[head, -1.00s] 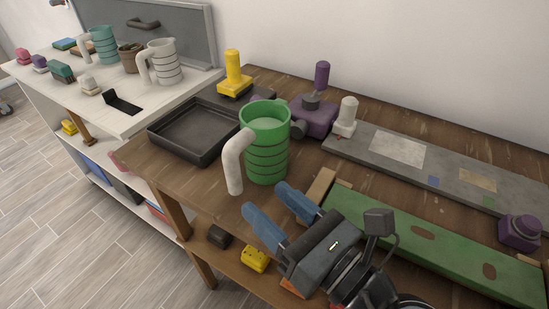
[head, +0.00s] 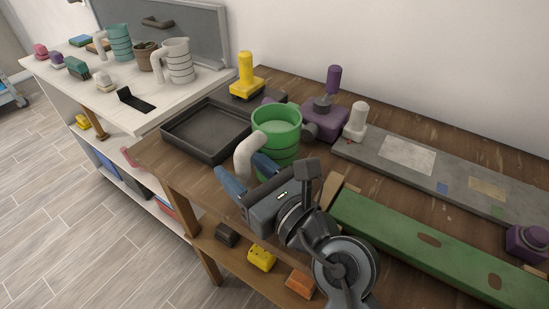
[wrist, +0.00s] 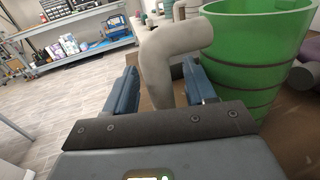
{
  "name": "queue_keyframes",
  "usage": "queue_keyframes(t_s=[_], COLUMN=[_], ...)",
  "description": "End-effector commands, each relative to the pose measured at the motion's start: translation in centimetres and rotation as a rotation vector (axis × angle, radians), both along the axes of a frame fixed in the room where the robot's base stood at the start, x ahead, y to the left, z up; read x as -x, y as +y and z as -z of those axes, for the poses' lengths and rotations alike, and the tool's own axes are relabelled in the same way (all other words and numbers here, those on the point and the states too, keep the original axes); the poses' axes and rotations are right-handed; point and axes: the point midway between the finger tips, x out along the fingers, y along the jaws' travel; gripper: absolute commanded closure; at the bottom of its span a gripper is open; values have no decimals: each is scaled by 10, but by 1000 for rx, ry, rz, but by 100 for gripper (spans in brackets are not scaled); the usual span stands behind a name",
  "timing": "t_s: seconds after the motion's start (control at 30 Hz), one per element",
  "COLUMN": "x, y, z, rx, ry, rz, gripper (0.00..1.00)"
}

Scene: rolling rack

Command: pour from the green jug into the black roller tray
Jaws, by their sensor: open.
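The green jug (head: 277,137) stands upright on the brown wooden bench, with liquid visible near its top. Its pale handle (head: 246,156) points toward the front left. My gripper (head: 242,172) is open at the handle, with blue fingers on either side of it. In the wrist view the handle (wrist: 165,65) rises between the two fingers (wrist: 160,88), and the green jug wall (wrist: 255,55) is to the right. The black roller tray (head: 203,156) lies flat on the bench, left of the jug, and looks empty.
Behind the tray and jug stand a yellow-handled tool (head: 246,78), a purple tool (head: 327,110) and a white one (head: 357,120). A long green board (head: 430,235) lies at the right. A white shelf unit (head: 150,112) with other jugs stands at the left.

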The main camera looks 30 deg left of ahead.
Motion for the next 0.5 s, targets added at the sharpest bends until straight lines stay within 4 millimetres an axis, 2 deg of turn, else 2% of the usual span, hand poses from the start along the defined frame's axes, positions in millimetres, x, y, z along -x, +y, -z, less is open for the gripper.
queue_keyframes(t_s=[0.17, 0.5], x=[0, 0], y=[0, 0], z=[0, 0], rx=[0, 0], ry=[0, 0], rz=[0, 0], gripper=[46, 79])
